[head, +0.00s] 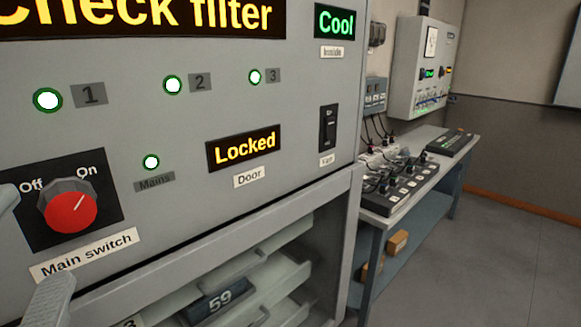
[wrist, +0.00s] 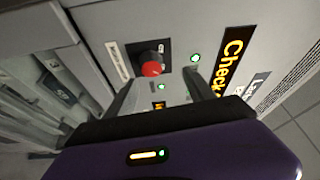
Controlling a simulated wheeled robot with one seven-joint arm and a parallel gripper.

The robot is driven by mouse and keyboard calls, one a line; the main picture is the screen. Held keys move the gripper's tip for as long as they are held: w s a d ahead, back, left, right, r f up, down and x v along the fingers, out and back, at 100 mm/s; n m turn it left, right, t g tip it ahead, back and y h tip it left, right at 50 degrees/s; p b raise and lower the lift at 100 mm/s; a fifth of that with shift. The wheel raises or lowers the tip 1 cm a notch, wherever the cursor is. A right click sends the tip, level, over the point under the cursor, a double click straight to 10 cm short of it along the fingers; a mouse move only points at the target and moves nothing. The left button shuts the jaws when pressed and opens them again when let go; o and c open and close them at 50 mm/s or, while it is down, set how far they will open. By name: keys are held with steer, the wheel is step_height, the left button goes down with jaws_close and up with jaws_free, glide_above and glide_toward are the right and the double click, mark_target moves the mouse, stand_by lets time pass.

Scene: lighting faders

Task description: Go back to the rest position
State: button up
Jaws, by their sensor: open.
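My gripper (head: 42,235) is at the left edge of the head view, its two fingers apart and empty. It also shows in the wrist view (wrist: 160,76), with a finger on either side of the main switch. The main switch (head: 68,210) is a red-faced knob on a black plate marked Off and On. A small pale mark on the knob seems to point up and right, towards On. The knob also shows in the wrist view (wrist: 152,68). The fingers look clear of it, but their exact distance is hard to tell.
The grey cabinet panel (head: 300,100) fills the left. Lamps 1, 2, 3 and Mains (head: 151,162) glow. The door display (head: 243,148) reads Locked. Open shelves (head: 250,270) lie below. A bench (head: 377,220) with fader desks stands right; floor (head: 490,270) there is free.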

step_height(320, 180, up, 4)
steer(key=s+a+n+t+y, duration=0.1)
steer(key=s+a+n+y, duration=0.15)
steer(key=n, duration=0.35)
steer(key=w+d+f+n, duration=0.2)
steer(key=d+f+n, duration=0.4)
steer(key=d+f, duration=0.55)
steer(key=w+d+f+n, duration=0.2)
steer(key=d+f+n, duration=0.45)
steer(key=f, duration=0.75)
steer(key=s+d+f+m+g+h, duration=0.1)
steer(key=s+d+f+m+h, duration=0.1)
steer(key=s+d+f, duration=0.3)
steer(key=s+d+f+m+h, duration=0.3)
steer(key=s+d+f+h, duration=0.2)
steer(key=d, duration=0.5)
steer(key=s+d+f+m+g+h, duration=0.1)
steer(key=s+d+f+m+h, duration=0.1)
steer(key=s+d+f+h, duration=0.2)
steer(key=s+d+f, duration=0.2)
steer(key=d, duration=0.2)
steer(key=shift+s+d+f+g, duration=0.2)
steer(key=shift+s+d+g, duration=0.05)
steer(key=shift+d+g, duration=0.1)
